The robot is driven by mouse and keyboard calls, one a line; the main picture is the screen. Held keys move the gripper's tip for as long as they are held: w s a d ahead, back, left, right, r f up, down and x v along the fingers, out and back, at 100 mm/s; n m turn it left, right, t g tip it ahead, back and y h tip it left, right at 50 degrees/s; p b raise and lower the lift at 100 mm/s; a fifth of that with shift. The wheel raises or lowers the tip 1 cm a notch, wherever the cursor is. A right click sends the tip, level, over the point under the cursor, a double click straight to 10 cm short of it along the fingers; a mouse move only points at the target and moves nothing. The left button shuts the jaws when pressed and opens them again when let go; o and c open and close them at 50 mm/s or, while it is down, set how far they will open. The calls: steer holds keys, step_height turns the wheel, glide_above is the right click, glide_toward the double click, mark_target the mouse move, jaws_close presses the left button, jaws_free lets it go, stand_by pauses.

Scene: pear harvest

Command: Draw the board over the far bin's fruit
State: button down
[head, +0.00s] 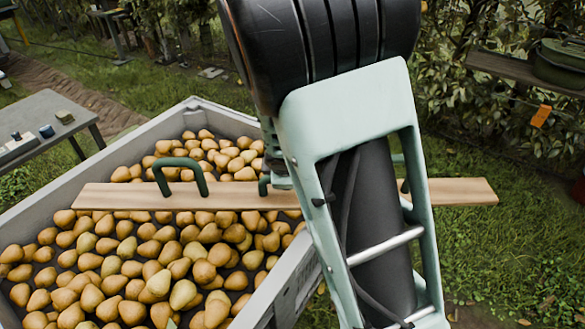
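A large grey bin (60,184) full of yellow-brown pears (130,268) fills the left and lower part of the head view. A long wooden board (120,196) lies across the bin above the pears, its right end sticking out past the bin's right wall over the grass. A green handle (181,165) stands on the board's left part. Part of a second green handle (263,186) shows beside my arm. My arm covers the board's middle right and part of the bin's right wall.
A grey table (45,118) with small items stands left of the bin. A dark shelf (520,72) with a green container (562,60) is at the upper right. An orange tag (541,116) hangs in the bushes. Grass right of the bin is open.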

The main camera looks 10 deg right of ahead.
steer(key=s+a+f+n+g+y+b, duration=0.2)
steer(key=s+a+f+n+y+b, duration=0.4)
steer(key=s+a+f+n, duration=0.4)
steer(key=shift+s+a+f+n+b, duration=0.15)
steer(key=shift+a+f+n+b, duration=0.65)
steer(key=shift+f, duration=0.6)
steer(key=shift+a+f, duration=0.15)
